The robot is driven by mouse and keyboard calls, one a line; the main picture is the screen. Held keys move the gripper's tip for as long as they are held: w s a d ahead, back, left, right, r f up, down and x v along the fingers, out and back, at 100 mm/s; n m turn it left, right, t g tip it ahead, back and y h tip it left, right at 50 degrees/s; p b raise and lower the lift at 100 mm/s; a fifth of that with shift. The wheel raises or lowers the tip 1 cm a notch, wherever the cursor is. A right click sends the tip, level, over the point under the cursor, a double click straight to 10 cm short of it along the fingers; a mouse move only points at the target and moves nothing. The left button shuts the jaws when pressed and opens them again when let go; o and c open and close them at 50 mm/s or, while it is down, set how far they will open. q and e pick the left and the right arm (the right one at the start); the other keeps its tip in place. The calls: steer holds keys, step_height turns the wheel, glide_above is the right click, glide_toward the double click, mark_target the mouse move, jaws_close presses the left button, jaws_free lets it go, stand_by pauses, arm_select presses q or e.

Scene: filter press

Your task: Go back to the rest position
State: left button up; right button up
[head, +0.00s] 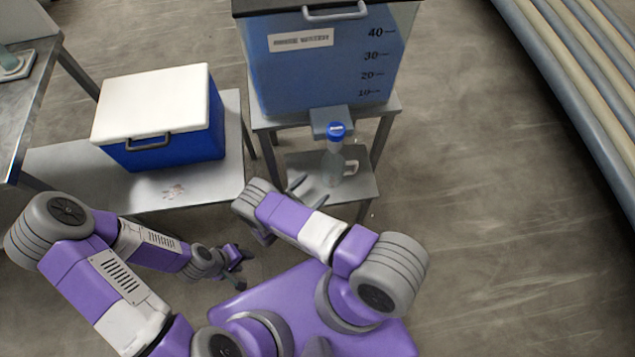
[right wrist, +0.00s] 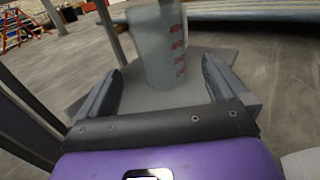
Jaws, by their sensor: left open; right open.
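My left gripper (head: 238,258) hangs open and empty above the floor, left of my purple base, in the head view. The bottle stands upright on that shelf. In the right wrist view the clear bottle (right wrist: 158,50), with red graduation marks, shows between and beyond the two open fingers. I cannot tell whether a finger touches it.
A blue tank (head: 325,70) with level marks stands on a stand, its grey spout block (head: 331,120) right above the bottle. A blue cooler with a white lid (head: 155,115) sits on a metal table (head: 225,180) at left.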

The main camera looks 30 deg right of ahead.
steer(key=shift+s+a, duration=0.15)
steer(key=shift+a, duration=0.3)
steer(key=s+g, duration=0.1)
steer(key=s+d+m+g+y, duration=0.1)
steer(key=s+d+m+g+p, duration=0.1)
steer(key=g, duration=0.1)
steer(key=shift+s+d+f, duration=0.15)
steer(key=shift+s+f, duration=0.15)
steer(key=shift+s, duration=0.05)
steer(key=s+a+r+m+g+y+p, duration=0.1)
steer(key=s+a+m+g+y+p, duration=0.2)
steer(key=s+y, duration=0.35)
steer(key=s+a+r+m+g+y+p, duration=0.1)
steer(key=s+a+m+g+y, duration=0.1)
steer(key=s+m+g+y, duration=0.5)
steer(key=s+a+r+m+t+y+p, duration=0.2)
steer(key=a+r+m+y, duration=0.15)
steer(key=a, duration=0.25)
steer(key=w+r+m+t+y+p, duration=0.2)
steer(key=w+r+m+t+y, duration=0.1)
steer(key=w+r+m+t, duration=0.3)
step_height(320, 180, up, 4)
steer(key=shift+a+m, duration=0.35)
steer(key=shift+m, duration=0.7)
steer(key=shift+w+d+r+m+t, duration=0.2)
steer(key=shift+w+d+m+t, duration=0.1)
steer(key=shift+t, duration=0.2)
steer(key=shift+c, duration=0.2)
